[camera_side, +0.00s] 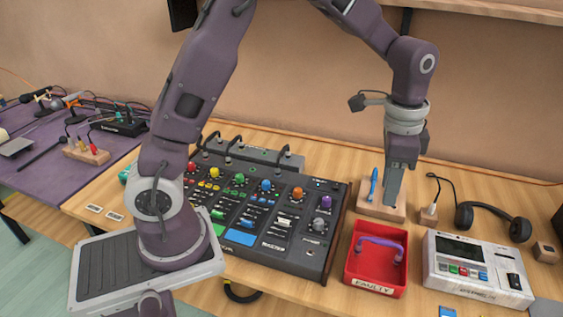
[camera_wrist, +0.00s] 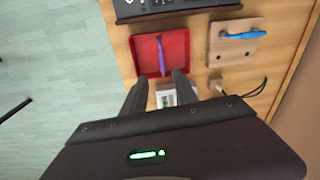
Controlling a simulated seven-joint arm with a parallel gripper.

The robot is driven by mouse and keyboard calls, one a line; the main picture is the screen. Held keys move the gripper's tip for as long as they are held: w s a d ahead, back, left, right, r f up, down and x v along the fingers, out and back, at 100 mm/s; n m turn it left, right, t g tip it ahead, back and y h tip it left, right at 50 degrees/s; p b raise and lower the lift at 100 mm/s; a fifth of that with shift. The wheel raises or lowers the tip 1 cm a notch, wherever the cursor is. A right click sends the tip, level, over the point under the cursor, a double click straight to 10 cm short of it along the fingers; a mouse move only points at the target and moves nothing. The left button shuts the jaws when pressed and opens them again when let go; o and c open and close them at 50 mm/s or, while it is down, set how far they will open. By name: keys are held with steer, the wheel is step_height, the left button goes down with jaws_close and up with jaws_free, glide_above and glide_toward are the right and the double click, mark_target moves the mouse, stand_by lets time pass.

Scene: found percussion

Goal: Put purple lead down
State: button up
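The purple lead (camera_side: 381,242) lies in the red tray (camera_side: 352,270), whose front label reads "FAULTY". The wrist view shows the purple lead (camera_wrist: 161,56) lying lengthwise in the red tray (camera_wrist: 177,45). My gripper (camera_side: 393,197) points down and appears in front of the wooden block in the side view, apart from the lead. In the wrist view my gripper (camera_wrist: 158,78) has its two fingers spread, with nothing between them. The near end of the tray is partly hidden by the fingers there.
A wooden block (camera_side: 398,211) with a blue lead (camera_side: 373,184) stands behind the tray. A mixer (camera_side: 330,235) with several black leads is left of it. A white tester (camera_side: 475,268), a small wooden block (camera_side: 428,215) and headphones (camera_side: 520,230) are to the right.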

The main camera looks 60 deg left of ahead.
steer(key=s+a+r+n+t, duration=0.2)
steer(key=s+a+r+n, duration=0.1)
steer(key=s+r, duration=0.6)
steer(key=s+a+n+t, duration=0.1)
steer(key=s+n, duration=0.1)
steer(key=s, duration=0.6)
steer(key=s+a+r+n+t, duration=0.1)
steer(key=s+n+t, duration=0.1)
steer(key=s, duration=0.6)
steer(key=shift+r+n, duration=0.25)
steer(key=shift+n, duration=0.15)
